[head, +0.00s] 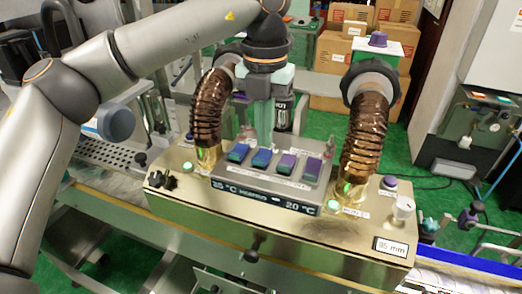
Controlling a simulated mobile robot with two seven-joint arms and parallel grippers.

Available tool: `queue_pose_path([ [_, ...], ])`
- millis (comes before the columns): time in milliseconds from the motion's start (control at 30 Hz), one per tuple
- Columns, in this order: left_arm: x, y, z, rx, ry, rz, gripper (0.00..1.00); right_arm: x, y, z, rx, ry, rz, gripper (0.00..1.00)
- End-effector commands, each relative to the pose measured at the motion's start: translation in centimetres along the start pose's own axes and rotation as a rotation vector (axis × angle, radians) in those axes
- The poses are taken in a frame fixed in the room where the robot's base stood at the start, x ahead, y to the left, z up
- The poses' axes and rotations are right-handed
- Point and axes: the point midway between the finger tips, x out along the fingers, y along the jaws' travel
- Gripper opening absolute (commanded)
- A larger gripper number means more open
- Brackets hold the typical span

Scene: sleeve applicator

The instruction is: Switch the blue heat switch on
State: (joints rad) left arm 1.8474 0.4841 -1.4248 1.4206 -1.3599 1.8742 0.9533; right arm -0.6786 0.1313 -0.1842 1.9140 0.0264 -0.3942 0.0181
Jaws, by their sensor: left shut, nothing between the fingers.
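A grey sloped panel on the brass-coloured machine carries a row of several rocker switches. The blue switch (262,158) is second from the left; its label is too small to read, and I cannot tell whether it is on. I cannot tell whether the fingertips touch anything. My right gripper is not in view.
A display (264,196) below the switches reads 35 °C and 20 °C. Two ribbed brown hoses (364,140) rise either side of the panel. A white knob (403,207) and a black knob (160,180) stand on the machine top. Cardboard boxes (335,90) are stacked behind.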

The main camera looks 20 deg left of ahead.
Motion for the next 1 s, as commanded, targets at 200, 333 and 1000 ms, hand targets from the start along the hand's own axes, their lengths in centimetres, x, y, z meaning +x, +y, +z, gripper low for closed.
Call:
queue_pose_path([
  [200,-2.3,0.0,0.0,0.001,-0.001,-0.001,0.00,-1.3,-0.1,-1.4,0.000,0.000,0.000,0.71],
  [333,-3.3,0.0,0.0,0.001,-0.001,0.000,0.00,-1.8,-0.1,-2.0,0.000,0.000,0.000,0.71],
  [1000,-5.7,0.0,0.0,0.000,0.000,0.001,0.00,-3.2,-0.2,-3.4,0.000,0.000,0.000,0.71],
])
